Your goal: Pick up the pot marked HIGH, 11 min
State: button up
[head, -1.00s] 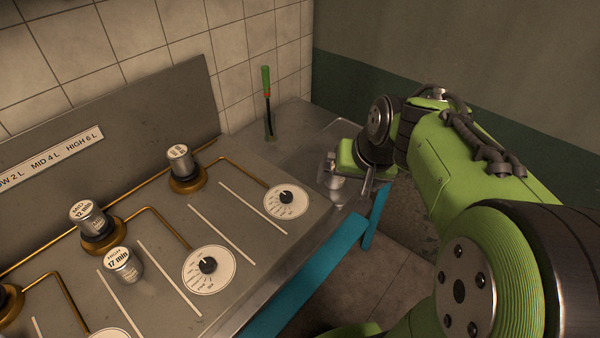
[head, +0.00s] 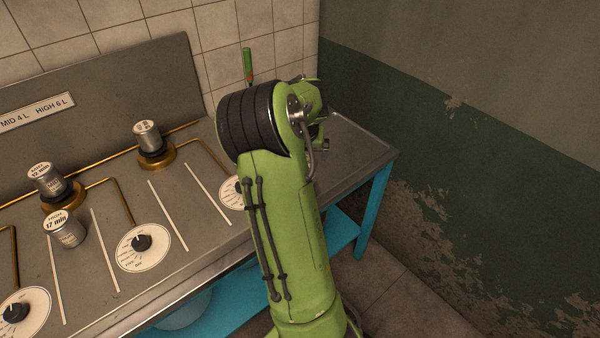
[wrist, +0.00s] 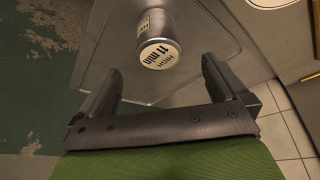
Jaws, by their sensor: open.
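The pot marked HIGH, 11 min (wrist: 158,28) is a silver cylinder with a white label on its end, standing on a grey metal surface in the wrist view. My gripper (wrist: 159,66) is open, its two dark fingers spread on either side of the pot's labelled end. The pot lies just beyond the fingertips, and neither finger visibly touches it. In the head view my green arm hides this pot and most of the gripper.
A pot marked 17 min (head: 64,228) stands on the counter (head: 100,285). A 12 min pot (head: 47,180) and another pot (head: 146,136) sit on brass burners. Dials line the front; the counter's right end is clear.

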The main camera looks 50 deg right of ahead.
jog(key=b+x, duration=0.2)
jog(key=x, duration=1)
jog(key=shift+s+d+b, duration=0.1)
jog(key=shift+s+b, duration=0.05)
jog(key=shift+b, duration=0.25)
jog(key=shift+r, duration=0.1)
jog(key=c, duration=1.2)
jog(key=shift+r, duration=0.15)
